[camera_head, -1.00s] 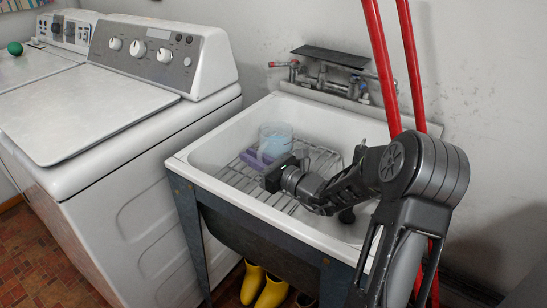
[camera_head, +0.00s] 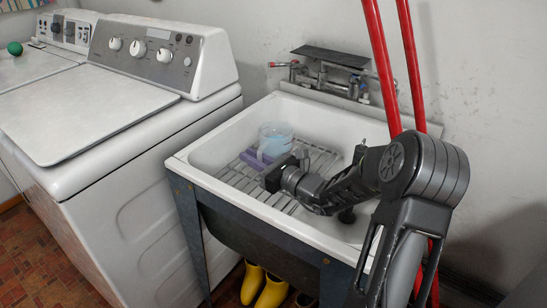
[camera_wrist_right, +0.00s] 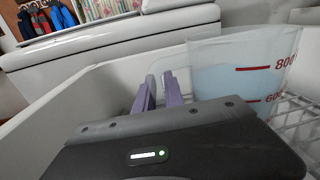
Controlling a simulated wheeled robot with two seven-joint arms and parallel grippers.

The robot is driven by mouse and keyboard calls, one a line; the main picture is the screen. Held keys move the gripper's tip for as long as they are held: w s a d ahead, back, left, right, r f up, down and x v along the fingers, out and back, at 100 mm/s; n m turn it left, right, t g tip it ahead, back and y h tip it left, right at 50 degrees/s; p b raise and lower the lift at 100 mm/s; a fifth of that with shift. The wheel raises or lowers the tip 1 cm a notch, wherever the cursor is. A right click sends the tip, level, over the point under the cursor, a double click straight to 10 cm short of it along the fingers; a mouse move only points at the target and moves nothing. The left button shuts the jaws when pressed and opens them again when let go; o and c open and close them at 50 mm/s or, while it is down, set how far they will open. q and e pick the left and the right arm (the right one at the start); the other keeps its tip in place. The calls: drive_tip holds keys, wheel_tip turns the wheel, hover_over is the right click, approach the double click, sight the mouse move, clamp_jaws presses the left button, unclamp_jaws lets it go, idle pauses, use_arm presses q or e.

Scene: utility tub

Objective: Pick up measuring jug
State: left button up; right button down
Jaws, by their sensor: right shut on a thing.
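The measuring jug (camera_head: 277,136) is clear, with pale blue inside, and stands upright in the tub over the wire rack. In the right wrist view the jug (camera_wrist_right: 245,80) fills the upper right, with red marks reading 800 and 600. Its clear handle is on the left side there. My right gripper (camera_head: 263,160) is at the jug's near side. In the wrist view its lavender fingers (camera_wrist_right: 160,90) are shut on the handle. Whether the jug's base touches the rack is hidden. My left gripper is not in view.
The white utility tub (camera_head: 210,152) surrounds the jug, with a wire rack (camera_head: 235,176) inside. Taps (camera_head: 330,75) are on the back wall. Red poles (camera_head: 383,60) stand behind my right arm. A white washer (camera_head: 100,130) is at the left; yellow boots (camera_head: 270,292) are below.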

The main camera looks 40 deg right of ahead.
idle(0.3)
drive_tip(key=shift+r, duration=0.1)
drive_tip(key=shift+r, duration=0.15)
wheel_tip(320, 180, up, 10)
drive_tip(key=p, duration=0.2)
drive_tip(key=shift+f, duration=0.2)
idle(0.9)
drive_tip(key=shift+r, duration=0.2)
idle(0.9)
